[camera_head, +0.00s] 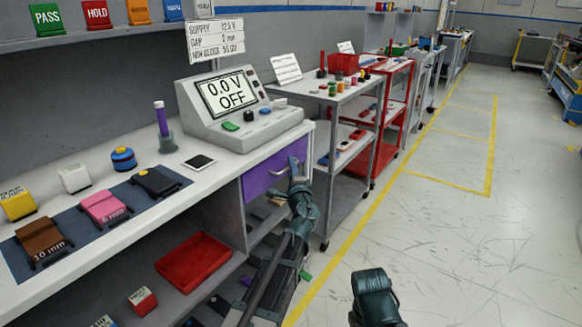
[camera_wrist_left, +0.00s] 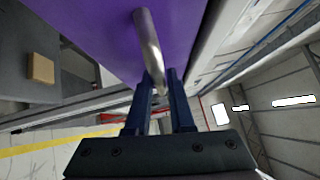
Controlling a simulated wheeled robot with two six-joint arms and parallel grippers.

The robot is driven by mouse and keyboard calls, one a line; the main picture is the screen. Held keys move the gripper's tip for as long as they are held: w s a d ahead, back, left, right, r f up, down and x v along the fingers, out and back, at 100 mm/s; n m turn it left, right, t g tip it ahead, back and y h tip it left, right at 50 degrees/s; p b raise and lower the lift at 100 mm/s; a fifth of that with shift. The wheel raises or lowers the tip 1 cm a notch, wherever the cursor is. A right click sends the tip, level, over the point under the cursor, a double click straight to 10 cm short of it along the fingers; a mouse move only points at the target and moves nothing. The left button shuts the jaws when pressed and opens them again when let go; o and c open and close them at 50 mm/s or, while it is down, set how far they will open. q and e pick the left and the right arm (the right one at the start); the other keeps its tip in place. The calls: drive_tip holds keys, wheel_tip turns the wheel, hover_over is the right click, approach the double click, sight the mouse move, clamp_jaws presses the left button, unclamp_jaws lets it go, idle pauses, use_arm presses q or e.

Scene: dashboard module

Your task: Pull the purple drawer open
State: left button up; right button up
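The purple drawer (camera_head: 262,181) is at the right end of the white workbench, under the power supply. Its front looks flush with the bench in the head view. Its metal handle (camera_wrist_left: 148,42) is a curved bar on the purple front, which fills the top of the left wrist view. My left gripper (camera_head: 293,168) is at the handle; in the left wrist view its two dark blue fingers (camera_wrist_left: 160,82) lie close on either side of the bar and look shut on it. Part of my right arm shows at the bottom of the head view; its fingers do not show.
The power supply (camera_head: 240,104) stands on the bench above the drawer. A red tray (camera_head: 194,262) is on the lower shelf. A grey cart (camera_head: 318,95) stands just beyond the bench. The floor (camera_head: 450,235) to the right is clear.

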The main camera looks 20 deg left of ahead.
use_arm(q)
clamp_jaws()
idle(1.1)
